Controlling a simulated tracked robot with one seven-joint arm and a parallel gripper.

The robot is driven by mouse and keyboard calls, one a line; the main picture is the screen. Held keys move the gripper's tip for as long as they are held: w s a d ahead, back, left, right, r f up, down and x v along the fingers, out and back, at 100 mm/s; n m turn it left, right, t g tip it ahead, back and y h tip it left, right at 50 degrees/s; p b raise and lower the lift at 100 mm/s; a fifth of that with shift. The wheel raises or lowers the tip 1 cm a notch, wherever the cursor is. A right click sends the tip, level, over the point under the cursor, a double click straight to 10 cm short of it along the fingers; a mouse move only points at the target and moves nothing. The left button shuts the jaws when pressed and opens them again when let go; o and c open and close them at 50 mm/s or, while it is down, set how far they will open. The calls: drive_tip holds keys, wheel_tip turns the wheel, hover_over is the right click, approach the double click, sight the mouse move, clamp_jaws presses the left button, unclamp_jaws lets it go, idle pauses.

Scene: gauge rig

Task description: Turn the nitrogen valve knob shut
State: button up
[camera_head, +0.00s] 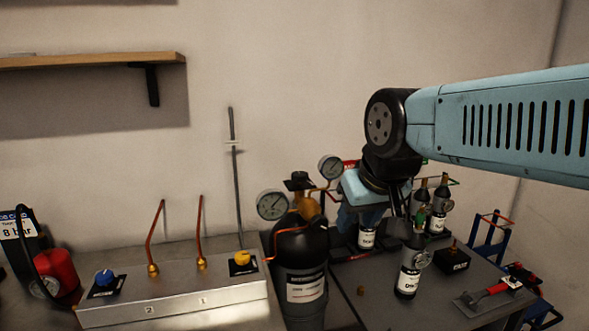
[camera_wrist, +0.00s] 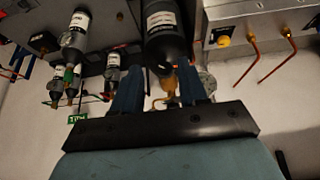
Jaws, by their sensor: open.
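A large black cylinder (camera_head: 300,265) with a white label stands at the centre of the bench, with a brass valve and a dark knob (camera_head: 298,182) on top. The label is too small to read, so I cannot confirm it is nitrogen. A silver box (camera_head: 180,295) at left carries a blue knob (camera_head: 104,277) and a yellow knob (camera_head: 241,258). My gripper (camera_head: 352,222) is just right of the large cylinder's top, partly hidden by the wrist. In the wrist view, its blue fingers (camera_wrist: 158,84) are open, with the cylinder's brass valve (camera_wrist: 169,82) showing beyond the gap.
Round gauges (camera_head: 272,205) (camera_head: 330,167) flank the cylinder's valve. Several small dark bottles (camera_head: 410,268) stand at right, near a red-handled tool (camera_head: 488,293). Copper tubes (camera_head: 155,235) rise from the box. A red canister (camera_head: 58,275) stands far left. A wooden shelf (camera_head: 90,60) is above.

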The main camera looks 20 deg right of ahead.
drive_tip(key=shift+o, duration=0.3)
drive_tip(key=shift+a, duration=0.2)
drive_tip(key=shift+o, duration=0.9)
drive_tip(key=shift+w+r, duration=0.15)
drive_tip(key=o, duration=0.4)
drive_tip(key=shift+n+g, duration=0.4)
drive_tip(key=shift+n, duration=0.5)
drive_tip(key=w+r, duration=0.1)
drive_tip(key=w+d+r, duration=0.1)
drive_tip(key=w+r, duration=0.1)
drive_tip(key=w, duration=0.1)
drive_tip(key=shift+d+r, duration=0.15)
drive_tip(key=shift+d, duration=0.15)
drive_tip(key=shift+o, duration=0.3)
drive_tip(key=w+r+n+g, duration=0.1)
drive_tip(key=w+r+n, duration=0.3)
drive_tip(key=w, duration=0.8)
drive_tip(key=shift+w+r+g, duration=0.15)
drive_tip(key=shift+r+g, duration=0.25)
drive_tip(key=shift+r, duration=0.5)
drive_tip(key=n+g, duration=0.3)
drive_tip(key=n, duration=0.4)
hover_over(300, 174)
wheel_tip(300, 174, down, 14)
drive_tip(key=shift+w, duration=0.15)
